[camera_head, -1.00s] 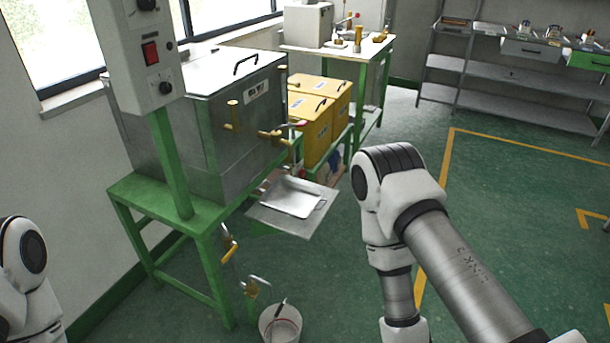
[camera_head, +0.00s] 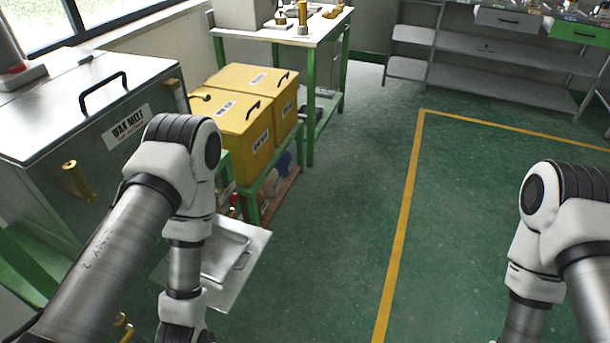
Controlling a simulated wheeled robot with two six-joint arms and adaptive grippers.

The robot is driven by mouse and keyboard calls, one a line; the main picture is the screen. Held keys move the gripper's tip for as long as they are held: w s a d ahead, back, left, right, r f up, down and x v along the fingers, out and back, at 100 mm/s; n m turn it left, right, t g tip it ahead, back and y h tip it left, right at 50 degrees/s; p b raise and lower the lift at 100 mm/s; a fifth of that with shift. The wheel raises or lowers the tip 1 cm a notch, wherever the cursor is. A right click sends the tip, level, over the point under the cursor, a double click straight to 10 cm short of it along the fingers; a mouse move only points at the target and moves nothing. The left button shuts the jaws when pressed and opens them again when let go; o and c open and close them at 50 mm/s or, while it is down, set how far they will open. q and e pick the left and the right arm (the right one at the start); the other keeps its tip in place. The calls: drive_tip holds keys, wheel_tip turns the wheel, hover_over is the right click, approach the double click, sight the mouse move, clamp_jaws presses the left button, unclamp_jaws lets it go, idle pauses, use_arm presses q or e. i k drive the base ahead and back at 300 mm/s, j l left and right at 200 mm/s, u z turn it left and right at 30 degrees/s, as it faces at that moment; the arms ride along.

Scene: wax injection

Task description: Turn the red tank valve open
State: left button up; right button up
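The metal wax melt tank (camera_head: 40,165) stands at the left, with a labelled front and a black handle on its lid. A brass fitting (camera_head: 75,180) sticks out of its front. A small red part (camera_head: 233,198) shows just right of my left arm, near the tank's right side; I cannot tell surely whether it belongs to the red valve. My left arm crosses in front of the tank and hides the rest of that area. Both arms reach down past the bottom edge of the picture, so neither gripper is in view.
A metal tray (camera_head: 250,278) juts out beside my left arm. Yellow boxes (camera_head: 240,140) sit on a low green stand behind it. A white-topped table (camera_head: 320,30) is at the back, and grey shelves (camera_head: 480,70) at the back right. The green floor between is clear.

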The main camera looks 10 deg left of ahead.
sight(234, 200)
drive_tip(key=i+l, duration=0.1)
drive_tip(key=i, duration=0.7)
drive_tip(key=i+l, duration=0.1)
drive_tip(key=i, duration=0.75)
drive_tip(key=i+l+u, duration=0.1)
drive_tip(key=i+u, duration=0.3)
drive_tip(key=i+l+u, duration=0.15)
drive_tip(key=u, duration=0.3)
drive_tip(key=i+l+u, duration=0.55)
drive_tip(key=u, duration=0.25)
drive_tip(key=i+l+u, duration=0.15)
drive_tip(key=l+u, duration=0.25)
drive_tip(key=i+l+u, duration=0.1)
drive_tip(key=l+u, duration=0.3)
drive_tip(key=l, duration=0.2)
drive_tip(key=l+u, duration=0.4)
drive_tip(key=l, duration=0.25)
